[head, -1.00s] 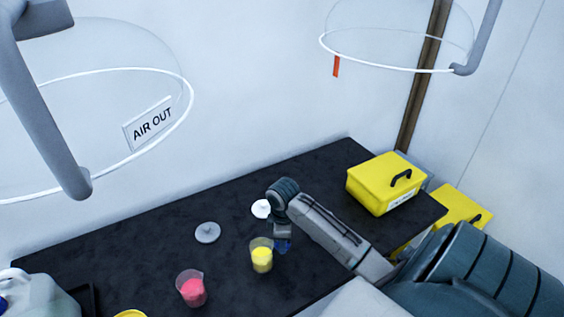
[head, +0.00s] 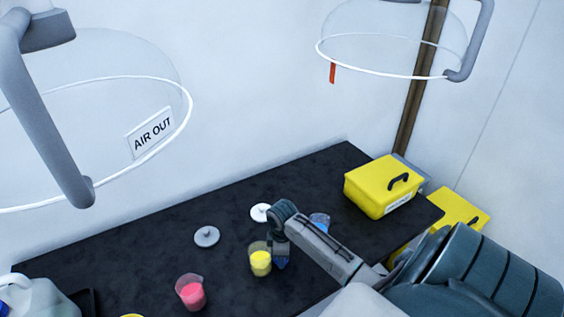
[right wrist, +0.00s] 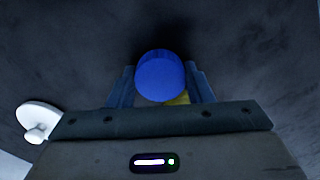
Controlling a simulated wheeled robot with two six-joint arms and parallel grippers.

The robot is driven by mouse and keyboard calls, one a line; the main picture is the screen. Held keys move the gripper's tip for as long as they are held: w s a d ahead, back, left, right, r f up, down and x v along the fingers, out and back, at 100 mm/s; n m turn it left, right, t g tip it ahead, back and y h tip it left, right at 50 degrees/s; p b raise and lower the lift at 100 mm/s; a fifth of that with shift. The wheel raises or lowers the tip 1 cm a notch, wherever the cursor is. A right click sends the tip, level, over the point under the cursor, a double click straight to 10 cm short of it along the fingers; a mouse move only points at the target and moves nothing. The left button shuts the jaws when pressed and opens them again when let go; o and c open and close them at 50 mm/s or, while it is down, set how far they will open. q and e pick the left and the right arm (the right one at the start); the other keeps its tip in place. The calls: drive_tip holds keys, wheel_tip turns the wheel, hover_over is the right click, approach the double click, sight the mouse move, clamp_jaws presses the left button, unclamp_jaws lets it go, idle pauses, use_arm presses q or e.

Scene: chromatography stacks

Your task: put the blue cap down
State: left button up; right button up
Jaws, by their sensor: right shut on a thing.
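The blue cap (right wrist: 160,74) is round and sits between the two fingers of my right gripper (right wrist: 160,88) in the right wrist view. The gripper is shut on it. In the head view my right gripper (head: 280,258) points down over the dark table, just right of the beaker of yellow liquid (head: 260,260). Only a small blue patch shows at its tip there. I cannot tell whether the cap touches the table. My left gripper is not in view.
A beaker of pink liquid (head: 190,291), a grey cap (head: 207,237) and a white cap (head: 260,212) are on the table (head: 150,250). A blue beaker (head: 320,222) stands behind my right arm. A yellow box (head: 383,187) is at the far right.

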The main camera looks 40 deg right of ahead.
drive_tip(key=shift+s+a+f, duration=0.15)
drive_tip(key=shift+s+f, duration=0.2)
drive_tip(key=shift+f, duration=0.2)
drive_tip(key=o, duration=1)
drive_tip(key=shift+s+f, duration=0.1)
drive_tip(key=shift+w+r+b, duration=0.2)
drive_tip(key=shift+r+b, duration=0.45)
drive_tip(key=shift+r, duration=2.75)
drive_tip(key=shift+w+r+b, duration=0.2)
drive_tip(key=shift+r+b, duration=0.4)
drive_tip(key=shift+r, duration=2.75)
